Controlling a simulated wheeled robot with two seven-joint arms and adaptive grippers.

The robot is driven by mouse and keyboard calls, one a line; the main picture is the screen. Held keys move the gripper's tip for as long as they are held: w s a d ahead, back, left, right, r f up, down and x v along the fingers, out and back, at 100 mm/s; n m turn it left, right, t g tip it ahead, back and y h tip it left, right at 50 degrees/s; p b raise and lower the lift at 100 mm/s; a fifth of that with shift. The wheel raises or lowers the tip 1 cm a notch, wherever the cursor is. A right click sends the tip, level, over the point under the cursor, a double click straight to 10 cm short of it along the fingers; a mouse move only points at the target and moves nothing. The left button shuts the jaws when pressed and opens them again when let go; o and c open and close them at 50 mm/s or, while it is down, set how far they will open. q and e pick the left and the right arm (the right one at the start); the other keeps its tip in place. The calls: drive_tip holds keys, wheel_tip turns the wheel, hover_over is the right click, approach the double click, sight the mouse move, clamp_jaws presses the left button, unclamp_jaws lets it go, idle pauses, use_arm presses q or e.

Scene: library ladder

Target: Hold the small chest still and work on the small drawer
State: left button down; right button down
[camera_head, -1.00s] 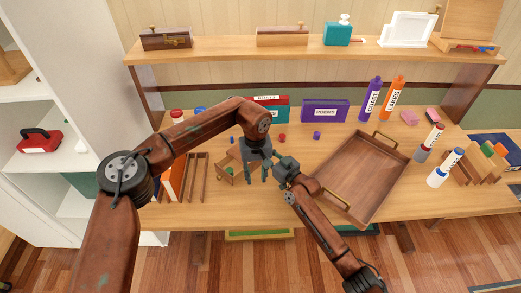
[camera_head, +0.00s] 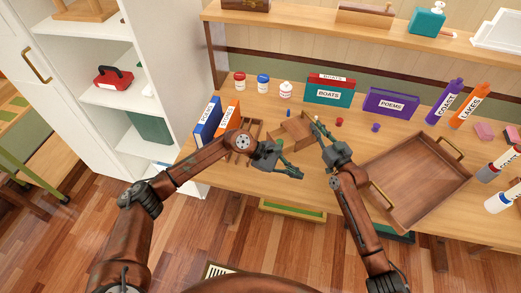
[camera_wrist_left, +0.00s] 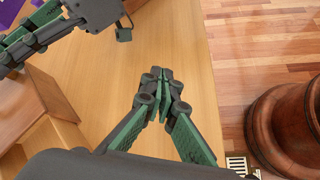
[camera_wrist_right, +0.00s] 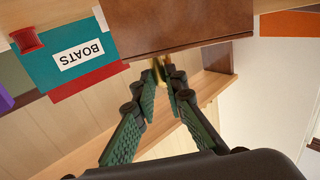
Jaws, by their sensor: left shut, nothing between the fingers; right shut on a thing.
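The small wooden chest (camera_head: 286,134) stands on the table, with a lighter drawer part at its front left; its brown side shows in the left wrist view (camera_wrist_left: 28,108) and a brown panel fills the top of the right wrist view (camera_wrist_right: 180,25). My right gripper (camera_head: 317,124) is at the chest's right back side, shut on a small brass knob (camera_wrist_right: 159,68). Whether the knob belongs to the drawer is not clear. My left gripper (camera_head: 299,175) is shut and empty in front of the chest, apart from it, over bare tabletop (camera_wrist_left: 163,75).
A wooden tray (camera_head: 440,198) stands right of my right arm. Upright books (camera_head: 208,120) and a slotted rack are at left. Jars, the BOATS book (camera_head: 330,95) and the POEMS book (camera_head: 390,103) stand behind. A small red spool (camera_head: 339,121) is near my right gripper.

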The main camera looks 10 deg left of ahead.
use_arm(q)
drive_tip(key=a+n+t, duration=0.1)
drive_tip(key=a+n, duration=0.1)
drive_tip(key=a, duration=0.2)
drive_tip(key=a+n+t, duration=0.2)
drive_tip(key=a, duration=0.1)
drive_tip(key=a+n+t+h, duration=0.1)
drive_tip(key=a+n, duration=0.2)
drive_tip(key=a, duration=0.1)
drive_tip(key=shift+w+a+t, duration=0.3)
drive_tip(key=shift+w+a, duration=0.05)
drive_tip(key=a+n+t, duration=0.1)
drive_tip(key=a+n, duration=0.1)
drive_tip(key=a, duration=0.2)
drive_tip(key=s+a+r+n+t+y, duration=0.1)
drive_tip(key=a+n, duration=0.1)
drive_tip(key=a, duration=0.2)
drive_tip(key=a+n+t, duration=0.2)
drive_tip(key=a, duration=0.3)
drive_tip(key=shift+s+r+y, duration=0.25)
drive_tip(key=shift+y, duration=0.15)
drive_tip(key=shift+w, duration=0.1)
drive_tip(key=x, duration=0.8)
drive_tip(key=r+x, duration=0.1)
drive_tip(key=x, duration=0.3)
drive_tip(key=shift+w+d+f, duration=0.1)
drive_tip(key=shift+w+d, duration=0.15)
drive_tip(key=shift+w, duration=0.1)
drive_tip(key=shift+w+d+f, duration=0.1)
drive_tip(key=shift+w+d, duration=0.25)
